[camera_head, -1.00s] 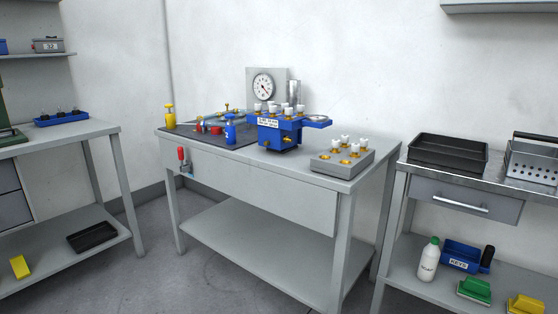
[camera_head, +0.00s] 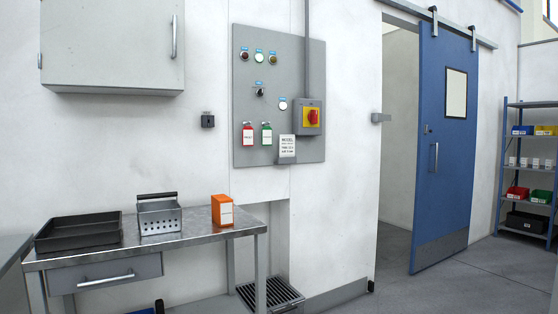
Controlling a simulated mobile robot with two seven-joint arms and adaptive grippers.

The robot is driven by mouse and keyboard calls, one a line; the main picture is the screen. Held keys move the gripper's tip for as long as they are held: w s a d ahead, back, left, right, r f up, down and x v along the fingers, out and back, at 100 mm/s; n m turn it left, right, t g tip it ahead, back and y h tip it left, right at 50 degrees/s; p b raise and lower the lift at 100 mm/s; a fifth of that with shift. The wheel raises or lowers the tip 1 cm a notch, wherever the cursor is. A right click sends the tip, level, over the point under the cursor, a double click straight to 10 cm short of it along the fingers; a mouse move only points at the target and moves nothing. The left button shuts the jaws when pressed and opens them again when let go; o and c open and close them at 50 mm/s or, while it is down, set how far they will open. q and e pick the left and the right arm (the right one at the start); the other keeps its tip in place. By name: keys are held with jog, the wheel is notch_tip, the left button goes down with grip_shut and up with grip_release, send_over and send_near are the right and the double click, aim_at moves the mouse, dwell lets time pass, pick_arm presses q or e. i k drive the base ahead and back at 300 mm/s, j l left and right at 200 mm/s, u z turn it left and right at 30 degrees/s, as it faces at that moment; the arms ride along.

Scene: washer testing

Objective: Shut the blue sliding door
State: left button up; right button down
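The blue sliding door (camera_head: 441,170) hangs from an overhead rail (camera_head: 404,18) at the right of the head view. It stands open, slid to the right of the doorway (camera_head: 397,140), and the gap shows at its left. The door has a small window (camera_head: 456,93), an upright handle (camera_head: 433,158) near its left edge and a grey kick plate along the bottom. Neither of my grippers shows in the view.
A metal table (camera_head: 190,229) with a black tray (camera_head: 79,231), a perforated basket and an orange box stands at the left. A control panel (camera_head: 279,97) hangs on the wall. Blue shelves (camera_head: 531,165) stand at far right. The floor before the door looks clear.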

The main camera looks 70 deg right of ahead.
aim_at(448, 74)
jog(key=l+z, duration=0.15)
jog(key=z, duration=1.25)
jog(key=j+z, duration=0.1)
jog(key=z, duration=1.85)
jog(key=i+l+u, duration=0.1)
jog(key=i+u, duration=0.25)
jog(key=i, duration=1.25)
jog(key=i+z, duration=0.15)
jog(key=i, duration=0.7)
jog(key=i+j+z, duration=0.1)
jog(key=i, duration=0.75)
jog(key=i+z, duration=0.3)
jog(key=i, duration=0.2)
jog(key=i+z, duration=0.25)
jog(key=i, duration=0.3)
jog(key=i+j+z, duration=0.15)
jog(key=i+z, duration=0.15)
jog(key=i, duration=0.2)
jog(key=i+j+z, duration=0.1)
jog(key=i+z, duration=0.15)
jog(key=i, duration=1.5)
jog(key=i+l+u, duration=0.2)
jog(key=i, duration=0.25)
jog(key=i+l+u, duration=0.2)
jog(key=i, duration=0.25)
jog(key=i+l+u, duration=0.2)
jog(key=i+l, duration=0.1)
jog(key=i, duration=0.1)
